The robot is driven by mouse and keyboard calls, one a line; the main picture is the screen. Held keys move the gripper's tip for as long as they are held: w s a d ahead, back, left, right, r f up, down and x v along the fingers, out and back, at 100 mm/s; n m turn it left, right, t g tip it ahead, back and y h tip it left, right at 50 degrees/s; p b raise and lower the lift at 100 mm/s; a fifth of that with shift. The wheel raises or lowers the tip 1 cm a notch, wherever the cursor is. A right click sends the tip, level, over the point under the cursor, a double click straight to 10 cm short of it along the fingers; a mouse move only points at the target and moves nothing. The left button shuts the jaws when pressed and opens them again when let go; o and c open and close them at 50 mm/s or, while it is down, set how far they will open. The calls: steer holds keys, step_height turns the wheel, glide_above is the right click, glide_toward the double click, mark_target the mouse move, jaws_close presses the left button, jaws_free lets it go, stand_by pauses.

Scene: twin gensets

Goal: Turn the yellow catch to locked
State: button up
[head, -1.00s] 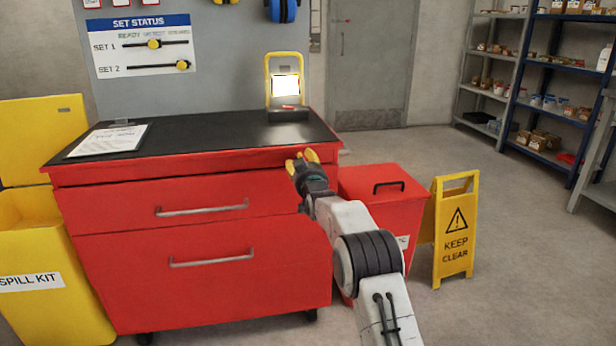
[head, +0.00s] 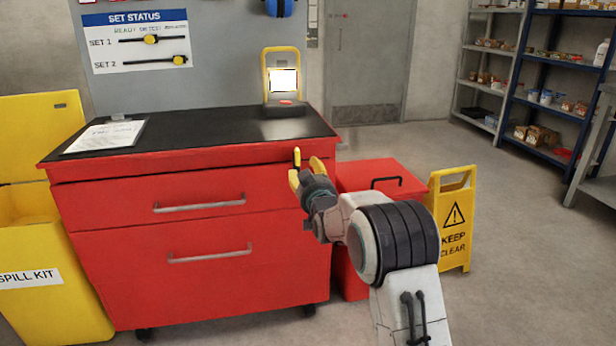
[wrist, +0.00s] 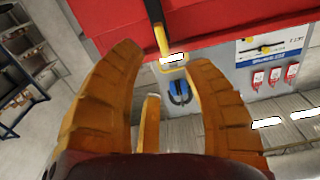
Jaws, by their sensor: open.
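My gripper (head: 307,162) has yellow fingers and is open, with nothing between them. In the head view it is in front of the right front edge of the red cabinet (head: 200,185). In the wrist view the open fingers (wrist: 163,58) spread across the picture, with the cabinet (wrist: 200,20) at the top. I cannot make out a yellow catch with a locked mark in either view.
A lit yellow-framed lamp (head: 284,80) and a paper sheet (head: 106,136) are on the cabinet's black top. A red lidded bin (head: 380,172) and a yellow KEEP CLEAR sign (head: 454,218) stand right of the cabinet. A yellow spill kit bin (head: 45,285) stands left.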

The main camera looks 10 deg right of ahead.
steer(key=shift+s, duration=0.7)
steer(key=s+r+g+p, duration=0.6)
steer(key=s+r+p, duration=0.8)
steer(key=s+p, duration=0.1)
steer(key=s+r+g+p, duration=0.3)
steer(key=s+p, duration=0.2)
steer(key=s, duration=0.6)
steer(key=s+r+g+p, duration=0.2)
steer(key=s+p, duration=0.4)
steer(key=s, duration=0.6)
steer(key=s+r+g+p, duration=0.3)
steer(key=s+p, duration=0.3)
steer(key=s, duration=0.5)
steer(key=shift+s+r+g, duration=0.3)
steer(key=shift+s+r, duration=0.05)
